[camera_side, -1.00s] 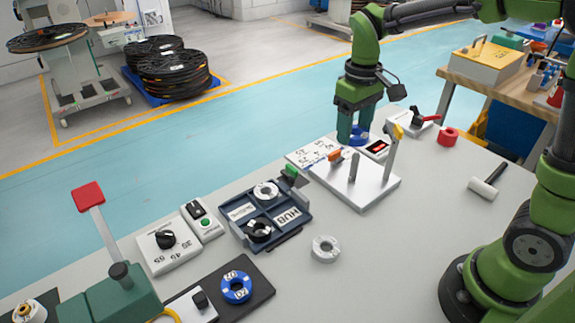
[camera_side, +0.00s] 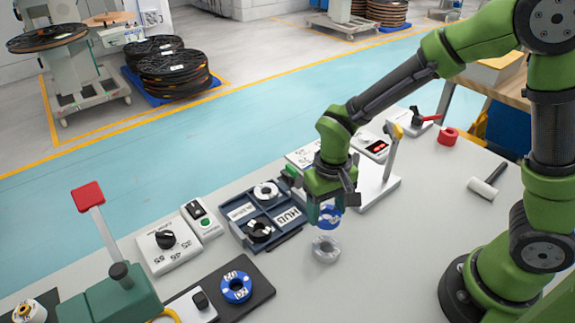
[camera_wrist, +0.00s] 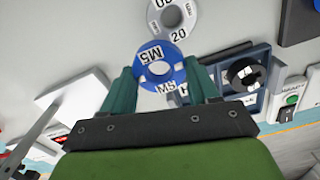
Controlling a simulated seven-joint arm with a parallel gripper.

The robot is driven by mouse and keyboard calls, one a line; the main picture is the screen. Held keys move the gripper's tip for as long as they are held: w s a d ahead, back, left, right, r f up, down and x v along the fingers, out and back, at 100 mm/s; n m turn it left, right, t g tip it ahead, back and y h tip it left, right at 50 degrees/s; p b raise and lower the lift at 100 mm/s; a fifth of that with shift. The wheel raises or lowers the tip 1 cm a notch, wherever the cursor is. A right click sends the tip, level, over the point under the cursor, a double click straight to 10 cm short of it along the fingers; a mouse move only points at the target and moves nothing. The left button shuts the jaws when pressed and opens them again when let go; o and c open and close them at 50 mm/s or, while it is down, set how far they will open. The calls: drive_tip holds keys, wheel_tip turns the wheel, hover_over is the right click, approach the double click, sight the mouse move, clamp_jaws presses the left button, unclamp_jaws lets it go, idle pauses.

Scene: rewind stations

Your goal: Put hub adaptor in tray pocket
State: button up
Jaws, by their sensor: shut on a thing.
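My gripper (camera_side: 325,208) is shut on a blue ring (camera_side: 329,220) above the table, right of the tray. In the wrist view the fingers grip the blue ring (camera_wrist: 160,69) from both sides; its white labels read like M5. The tray (camera_side: 300,229) is dark blue with several pockets. A white ring (camera_side: 265,191) lies in its far pocket and a black ring (camera_side: 259,232) in its near pocket. One pocket area carries a HUB label (camera_side: 290,216). A grey ring (camera_side: 326,249) lies on the table just below and in front of the held ring. I cannot tell which ring is the hub adaptor.
A second blue ring (camera_side: 236,287) lies on a dark mat near the front. A dial box (camera_side: 167,247) and switch box (camera_side: 202,219) stand left of the tray. A post fixture (camera_side: 378,187) stands behind my gripper. A hammer (camera_side: 488,182) and red ring (camera_side: 448,136) lie right.

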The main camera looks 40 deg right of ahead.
hover_over(287, 215)
drive_tip(key=shift+f, duration=0.45)
wheel_tip(287, 215, down, 4)
drive_tip(key=shift+r, duration=0.2)
